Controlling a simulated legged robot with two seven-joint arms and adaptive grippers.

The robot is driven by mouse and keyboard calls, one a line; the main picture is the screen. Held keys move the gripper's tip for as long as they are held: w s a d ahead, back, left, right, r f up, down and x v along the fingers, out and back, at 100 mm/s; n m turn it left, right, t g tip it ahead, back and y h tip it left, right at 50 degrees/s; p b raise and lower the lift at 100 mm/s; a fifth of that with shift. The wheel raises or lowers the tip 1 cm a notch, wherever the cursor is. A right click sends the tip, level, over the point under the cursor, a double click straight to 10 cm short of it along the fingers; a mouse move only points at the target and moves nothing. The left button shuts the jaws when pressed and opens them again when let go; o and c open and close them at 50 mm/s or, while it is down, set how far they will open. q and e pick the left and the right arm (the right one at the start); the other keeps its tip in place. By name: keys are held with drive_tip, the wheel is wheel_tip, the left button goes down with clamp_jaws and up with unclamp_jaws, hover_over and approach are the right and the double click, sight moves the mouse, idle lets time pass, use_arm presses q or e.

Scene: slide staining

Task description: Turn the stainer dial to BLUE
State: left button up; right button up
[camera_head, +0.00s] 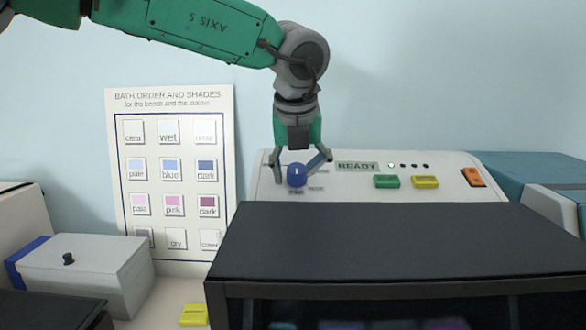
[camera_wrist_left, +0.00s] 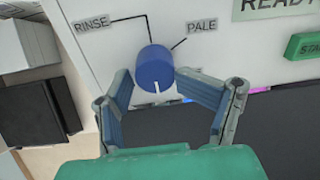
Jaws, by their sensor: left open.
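The stainer dial (camera_head: 296,176) is a round blue knob on the white sloping panel. It also shows in the left wrist view (camera_wrist_left: 155,66), with a white pointer line at its lower edge in that picture. The label RINSE (camera_wrist_left: 91,25) is to its upper left and PALE (camera_wrist_left: 202,26) to its upper right. Other labels near the dial are partly hidden or too small to read. My left gripper (camera_head: 303,168) reaches down from above, open, with one finger on each side of the dial. I cannot tell whether the fingers touch it. My right gripper is not in view.
Right of the dial are a READY display (camera_head: 357,167), a green button (camera_head: 386,181), a yellow button (camera_head: 425,182) and an orange switch (camera_head: 473,177). A dark hood (camera_head: 390,240) stands in front. A shade chart (camera_head: 177,112) and grey box (camera_head: 90,272) are at left.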

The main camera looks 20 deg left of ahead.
use_arm(q)
drive_tip(key=shift+w+d+f, duration=0.15)
drive_tip(key=shift+w+d, duration=0.3)
drive_tip(key=shift+d, duration=0.3)
drive_tip(key=shift+a, duration=0.15)
drive_tip(key=shift+s+a, duration=0.2)
drive_tip(key=shift+a, duration=0.75)
drive_tip(key=c, duration=1)
drive_tip(key=shift+a, duration=0.3)
drive_tip(key=shift+c, duration=0.7)
drive_tip(key=shift+s+d, duration=0.1)
drive_tip(key=shift+d, duration=0.45)
drive_tip(key=shift+a, duration=0.1)
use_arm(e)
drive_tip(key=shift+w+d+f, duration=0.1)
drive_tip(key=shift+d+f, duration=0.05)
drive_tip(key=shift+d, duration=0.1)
use_arm(q)
drive_tip(key=shift+a+f, duration=0.1)
drive_tip(key=shift+a, duration=0.05)
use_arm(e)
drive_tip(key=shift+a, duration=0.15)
use_arm(q)
drive_tip(key=shift+o, duration=0.2)
